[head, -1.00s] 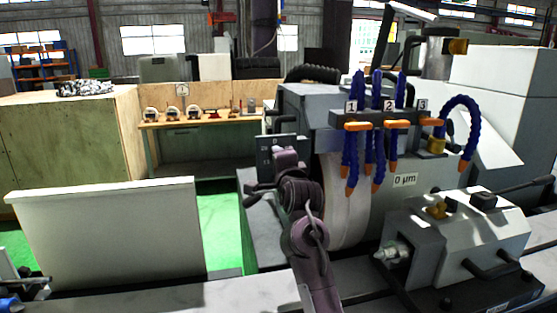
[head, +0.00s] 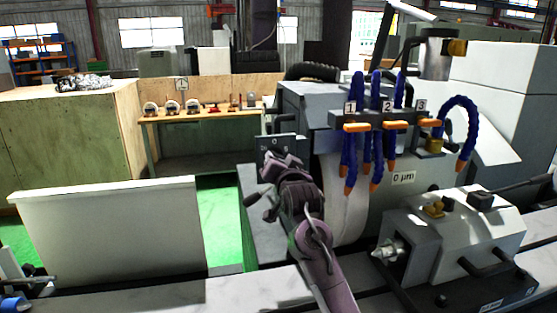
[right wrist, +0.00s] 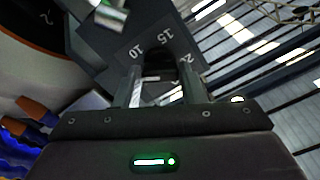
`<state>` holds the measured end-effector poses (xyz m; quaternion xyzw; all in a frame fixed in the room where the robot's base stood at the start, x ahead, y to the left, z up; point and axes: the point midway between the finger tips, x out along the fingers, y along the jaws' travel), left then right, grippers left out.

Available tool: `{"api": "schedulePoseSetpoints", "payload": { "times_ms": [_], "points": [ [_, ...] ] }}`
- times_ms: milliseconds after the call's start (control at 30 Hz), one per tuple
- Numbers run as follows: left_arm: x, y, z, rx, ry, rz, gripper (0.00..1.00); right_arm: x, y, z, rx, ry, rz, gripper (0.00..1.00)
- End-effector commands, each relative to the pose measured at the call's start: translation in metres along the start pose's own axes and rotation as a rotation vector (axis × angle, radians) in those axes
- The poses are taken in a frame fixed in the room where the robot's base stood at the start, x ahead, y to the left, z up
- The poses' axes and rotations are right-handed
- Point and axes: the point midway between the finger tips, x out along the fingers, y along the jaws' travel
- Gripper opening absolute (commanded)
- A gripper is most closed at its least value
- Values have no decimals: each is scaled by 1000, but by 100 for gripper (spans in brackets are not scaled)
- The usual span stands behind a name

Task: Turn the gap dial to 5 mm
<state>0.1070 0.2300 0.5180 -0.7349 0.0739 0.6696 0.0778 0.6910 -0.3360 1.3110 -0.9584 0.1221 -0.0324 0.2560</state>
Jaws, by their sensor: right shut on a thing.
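The gap dial's dark plate (head: 275,142) stands on the left side of the grinder, and a white 0 shows on it in the head view. In the right wrist view the plate (right wrist: 118,42) shows the numbers 10, 15 and part of another starting with 2. The dark dial knob (right wrist: 159,64) sits between the fingers of my right gripper (right wrist: 161,90), which is shut on it. The head view also shows this gripper (head: 275,168) at the plate's lower part. The dial's pointer and exact setting are hidden. My left gripper is not in view.
Blue coolant hoses (head: 377,130) with orange nozzles hang right of my right arm. The pale grinding wheel (head: 345,205) and a workhead block (head: 455,235) stand close by. A white panel (head: 108,228) is at left, with green floor (head: 222,225) beyond.

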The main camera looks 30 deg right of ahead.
Motion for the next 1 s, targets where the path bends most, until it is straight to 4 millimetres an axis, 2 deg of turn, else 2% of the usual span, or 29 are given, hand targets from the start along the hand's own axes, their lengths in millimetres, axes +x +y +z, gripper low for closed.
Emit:
{"api": "schedulePoseSetpoints", "payload": {
  "times_ms": [600, 1000],
  "points": [
    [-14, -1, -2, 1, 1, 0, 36, 0, 1, -4, -556, 7, 0, 14],
    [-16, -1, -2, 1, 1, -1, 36, 0, 1, -4, -749, 8, 0, 14]
  ]
}}
